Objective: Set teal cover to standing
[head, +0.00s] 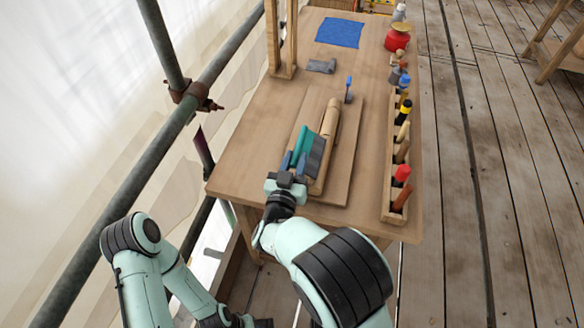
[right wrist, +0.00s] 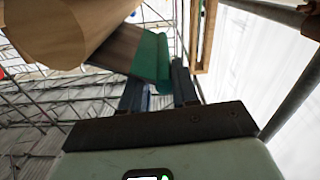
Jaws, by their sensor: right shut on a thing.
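The teal cover (head: 302,146) is a narrow teal panel with a grey-brown face (head: 315,156) on its right side. It stands tilted on the wooden board at the near part of the bench. My right gripper (head: 293,162) is shut on its near end. In the right wrist view the teal cover (right wrist: 161,62) reaches down between the two dark fingers (right wrist: 160,90). The fingers hide part of its edge. My left arm is low at the left, and its gripper cannot be made out clearly at the bottom edge.
A pale wooden roll (head: 330,118) lies right of the cover on the board (head: 345,165). A wooden rack (head: 388,206) of several tools runs along the bench's right side. A blue cloth (head: 339,33) lies at the back. Scaffold pipes (head: 150,158) stand at left.

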